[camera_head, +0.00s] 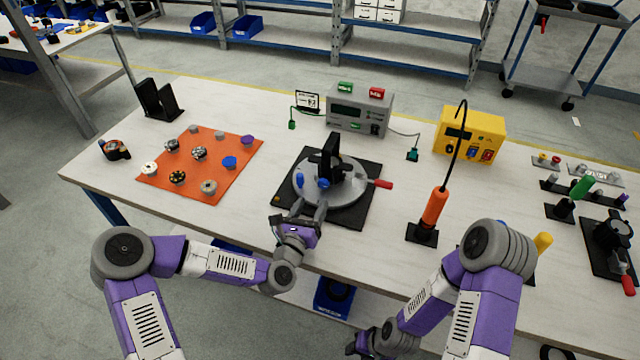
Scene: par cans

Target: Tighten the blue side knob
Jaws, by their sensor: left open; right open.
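A grey round turntable (345,200) sits on a black base plate (361,217) in the middle of the table. A black upright bracket (331,155) stands on it. Two small blue parts show there: a round blue knob (323,184) at the bracket's front and a blue piece (299,181) at the disc's left. I cannot tell which is the side knob. My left gripper (299,211) is open at the disc's front edge, its fingers pointing toward the blue parts, apparently holding nothing. My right gripper (357,341) is open, low in front of the table, and partly hidden by my arm.
A red handle (381,184) sticks out right of the disc. An orange mat (207,184) with several knobs lies left. A grey meter box (358,112) and a yellow box (470,134) stand behind. An orange screwdriver (434,208) stands upright in a black holder to the right.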

